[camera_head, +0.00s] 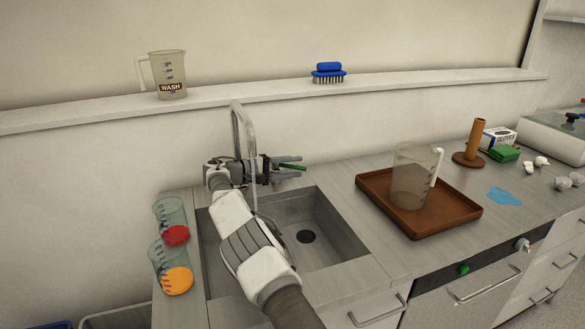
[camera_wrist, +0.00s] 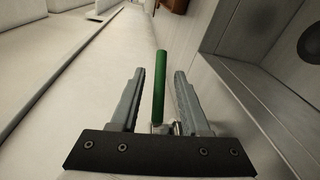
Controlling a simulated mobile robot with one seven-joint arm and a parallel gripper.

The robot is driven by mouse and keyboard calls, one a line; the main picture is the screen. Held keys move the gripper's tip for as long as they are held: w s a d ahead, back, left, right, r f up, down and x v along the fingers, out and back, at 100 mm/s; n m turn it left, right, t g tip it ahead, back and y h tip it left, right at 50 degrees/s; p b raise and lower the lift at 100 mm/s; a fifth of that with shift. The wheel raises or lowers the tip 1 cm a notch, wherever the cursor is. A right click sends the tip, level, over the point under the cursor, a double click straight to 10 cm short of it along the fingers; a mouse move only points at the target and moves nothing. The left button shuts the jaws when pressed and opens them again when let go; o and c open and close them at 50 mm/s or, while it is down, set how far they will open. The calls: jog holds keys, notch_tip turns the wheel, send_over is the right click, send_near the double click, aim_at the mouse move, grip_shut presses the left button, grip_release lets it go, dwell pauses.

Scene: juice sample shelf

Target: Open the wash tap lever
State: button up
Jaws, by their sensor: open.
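The wash tap has a tall curved metal spout (camera_head: 244,140) over the sink and a green lever (camera_head: 291,167) that points right. In the wrist view the green lever (camera_wrist: 159,88) stands between my two fingers, with a visible gap on both sides. My gripper (camera_head: 292,168) is open around the lever, also in the wrist view (camera_wrist: 157,95). I see no contact between the fingers and the lever. My arm crosses in front of the sink and hides part of the tap and its base.
The metal sink (camera_head: 330,245) lies right of my arm. A brown tray (camera_head: 455,212) holds a clear jug (camera_head: 412,180). A WASH jug (camera_head: 168,72) and blue brush (camera_head: 328,70) stand on the ledge.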

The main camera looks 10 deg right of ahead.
aim_at(289, 165)
jog(key=shift+w+n+t+y, duration=0.25)
jog(key=shift+n+t+y, duration=0.15)
jog(key=shift+n+t, duration=0.4)
jog(key=shift+w+d+n+t+y+b, duration=0.15)
jog(key=shift+w+n+t+y+b, duration=0.25)
jog(key=shift+n+t, duration=0.35)
jog(key=shift+w+d+n+t+y+b, duration=0.25)
jog(key=shift+n+t+y, duration=0.25)
jog(key=shift+t, duration=0.45)
jog(key=n+t+y+b, duration=0.1)
jog(key=w+n+t+y+b, duration=0.1)
jog(key=b, duration=0.1)
jog(key=n+t+y+b, duration=0.1)
jog(key=n+t+y, duration=0.1)
jog(key=shift+w+a+f, duration=0.1)
jog(key=shift+w+f, duration=0.15)
jog(key=shift+w, duration=0.15)
jog(key=r+p+v, duration=0.1)
jog(key=v, duration=1.6)
jog(key=s+d+m+g+y, duration=0.1)
jog(key=s+d+m+g, duration=0.3)
jog(key=s+d, duration=0.4)
jog(key=s+d+m+g+y, duration=0.1)
jog(key=s+d+m+g, duration=0.3)
jog(key=s+d, duration=0.4)
jog(key=shift+s+r+m+g+y, duration=0.3)
jog(key=shift+s+r+m, duration=0.2)
jog(key=shift+s, duration=1.65)
jog(key=shift+c, duration=0.2)
